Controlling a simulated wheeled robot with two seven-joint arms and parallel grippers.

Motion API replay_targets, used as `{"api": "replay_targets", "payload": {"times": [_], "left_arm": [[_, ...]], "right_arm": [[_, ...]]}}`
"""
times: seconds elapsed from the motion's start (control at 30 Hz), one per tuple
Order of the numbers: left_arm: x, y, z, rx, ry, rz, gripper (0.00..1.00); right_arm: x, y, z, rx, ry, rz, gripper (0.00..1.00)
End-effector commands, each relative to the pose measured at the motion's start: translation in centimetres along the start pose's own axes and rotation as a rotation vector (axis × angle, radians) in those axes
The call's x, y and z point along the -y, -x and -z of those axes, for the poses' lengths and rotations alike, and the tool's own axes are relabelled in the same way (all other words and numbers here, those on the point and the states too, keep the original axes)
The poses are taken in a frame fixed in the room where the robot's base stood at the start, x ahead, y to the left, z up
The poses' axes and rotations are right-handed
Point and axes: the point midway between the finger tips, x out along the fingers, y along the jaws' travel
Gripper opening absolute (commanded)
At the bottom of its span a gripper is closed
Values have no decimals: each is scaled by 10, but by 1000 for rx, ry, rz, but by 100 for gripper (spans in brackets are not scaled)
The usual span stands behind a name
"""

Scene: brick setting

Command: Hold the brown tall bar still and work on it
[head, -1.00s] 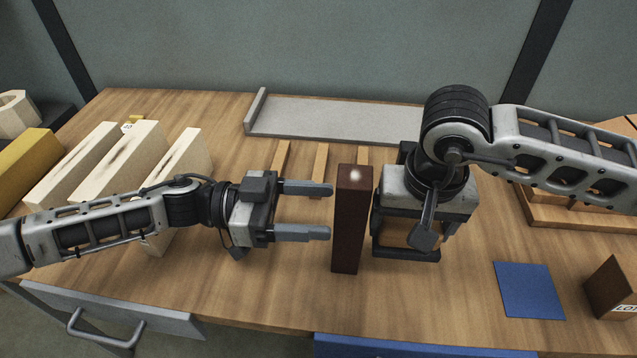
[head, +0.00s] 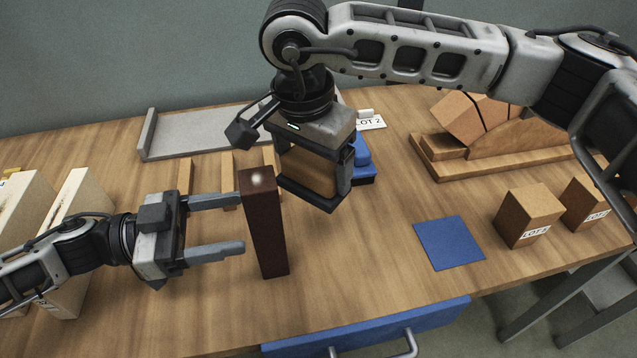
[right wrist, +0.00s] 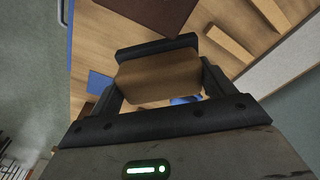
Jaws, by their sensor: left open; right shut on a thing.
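The dark brown tall bar (head: 262,225) stands upright on the wooden table in the head view. My left gripper (head: 242,223) is open and empty, with its two fingers pointing right at the bar; their tips end by its left side, and I cannot tell whether they touch it. My right gripper (head: 312,178) is shut on a lighter brown block (head: 308,172), behind and to the right of the bar. The block also shows between the jaws in the right wrist view (right wrist: 157,80).
A blue mat (head: 449,243) lies to the right, with labelled brown blocks (head: 528,215) beyond it. A wooden stand with angled blocks (head: 490,150) is at the back right. A grey tray (head: 200,131) and pale bars (head: 72,240) are on the left. Table between bar and mat is clear.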

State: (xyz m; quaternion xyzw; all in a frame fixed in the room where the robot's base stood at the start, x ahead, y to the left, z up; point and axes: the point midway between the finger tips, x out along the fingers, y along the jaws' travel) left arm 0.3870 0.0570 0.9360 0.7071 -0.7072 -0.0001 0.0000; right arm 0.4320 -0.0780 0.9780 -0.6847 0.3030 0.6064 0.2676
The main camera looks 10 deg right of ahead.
Motion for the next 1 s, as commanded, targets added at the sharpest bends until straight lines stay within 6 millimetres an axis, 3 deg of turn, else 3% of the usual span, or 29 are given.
{"api": "replay_targets", "payload": {"times": [0.67, 0.9, 1.0], "left_arm": [[0, 0, 0, 0, 0, 0, 65], [0, 0, 0, 0, 0, 0, 65], [0, 0, 0, 0, 0, 0, 65]], "right_arm": [[37, 116, 0, 6, -1872, -225, 64], [42, 158, -6, 9, -2492, -302, 64], [37, 163, -21, 5, -2691, -327, 64]]}}
